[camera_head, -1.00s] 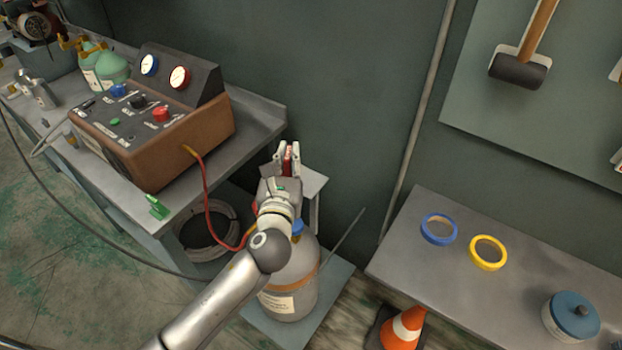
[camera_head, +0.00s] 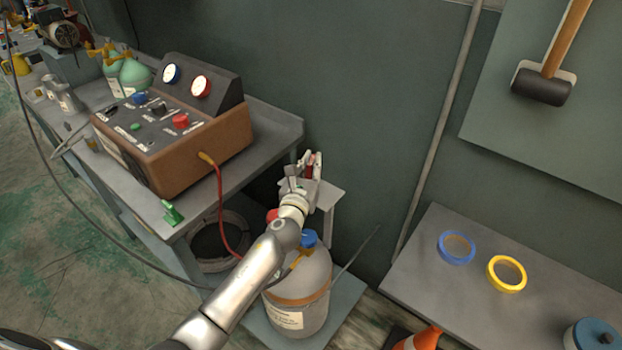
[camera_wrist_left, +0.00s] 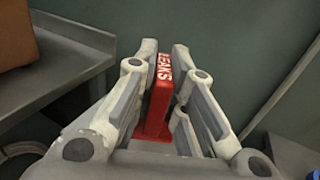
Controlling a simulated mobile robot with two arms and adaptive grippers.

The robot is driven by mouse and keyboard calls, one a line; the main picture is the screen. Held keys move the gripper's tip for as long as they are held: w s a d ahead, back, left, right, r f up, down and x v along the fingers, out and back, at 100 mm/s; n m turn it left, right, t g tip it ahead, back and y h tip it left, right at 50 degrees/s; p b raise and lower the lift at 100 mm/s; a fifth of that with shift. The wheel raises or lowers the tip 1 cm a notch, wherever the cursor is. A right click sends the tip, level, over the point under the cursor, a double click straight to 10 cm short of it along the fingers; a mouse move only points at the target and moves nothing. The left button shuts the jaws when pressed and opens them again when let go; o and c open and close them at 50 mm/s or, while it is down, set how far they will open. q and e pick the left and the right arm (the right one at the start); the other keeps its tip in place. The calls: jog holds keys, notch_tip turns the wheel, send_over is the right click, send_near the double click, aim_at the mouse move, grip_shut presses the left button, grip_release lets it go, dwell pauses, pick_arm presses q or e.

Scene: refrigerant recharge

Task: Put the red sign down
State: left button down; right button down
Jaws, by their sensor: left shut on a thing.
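The red sign (camera_wrist_left: 160,95) stands upright between the fingers in the left wrist view, with white lettering that reads "LEAKS" on its edge. My left gripper (camera_wrist_left: 160,75) is shut on it. In the head view the left gripper (camera_head: 311,168) is above a small grey stand (camera_head: 325,194) by the wall, between the two benches. Only a thin red strip of the sign (camera_head: 310,171) shows there between the fingers. Whether the sign's bottom touches the stand is hidden. My right gripper is not in view.
A brown gauge box (camera_head: 200,150) sits on the left bench (camera_head: 270,118). A grey gas cylinder (camera_head: 300,285) stands below my arm. A red hose (camera_head: 219,205) hangs near it. The right bench (camera_head: 415,260) holds blue tape (camera_head: 456,247) and yellow tape (camera_head: 507,273).

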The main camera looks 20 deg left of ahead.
aim_at(311, 175)
pick_arm(q)
jog(key=shift+w+a+f, duration=0.1)
jog(key=shift+w+f, duration=0.1)
jog(key=shift+f, duration=0.2)
notch_tip(311, 175, down, 3)
jog(key=shift+w+a+r+b, duration=0.1)
jog(key=shift+w+b, duration=0.05)
jog(key=shift+b, duration=0.9)
jog(key=shift+f, duration=0.3)
jog(key=shift+f+b, duration=0.15)
jog(key=shift+b, duration=0.2)
jog(key=c, duration=1.5)
grip_release()
